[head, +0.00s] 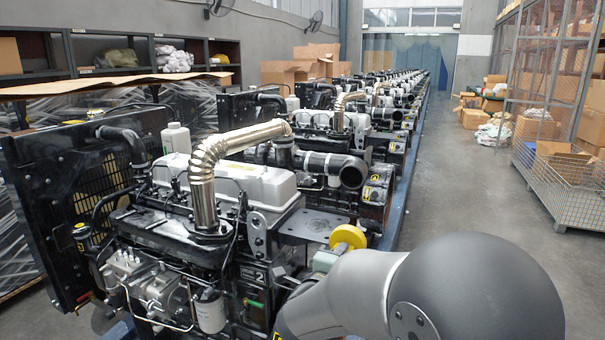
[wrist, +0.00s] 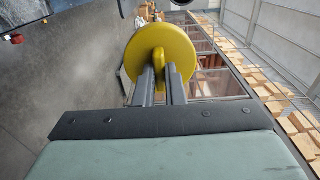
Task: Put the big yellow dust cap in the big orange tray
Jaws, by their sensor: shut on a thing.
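The big yellow dust cap (head: 347,237) is a round disc beside the nearest engine in the head view, just above my arm. In the head view my gripper is mostly hidden behind my own arm link. I cannot make out the big orange tray in either view.
The nearest engine (head: 240,185), with a shiny bent exhaust pipe (head: 205,185), stands close to the left of the cap. More engines run back in a row. The grey floor (head: 450,190) on the right is open, up to a wire cage (head: 565,190) and shelving.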

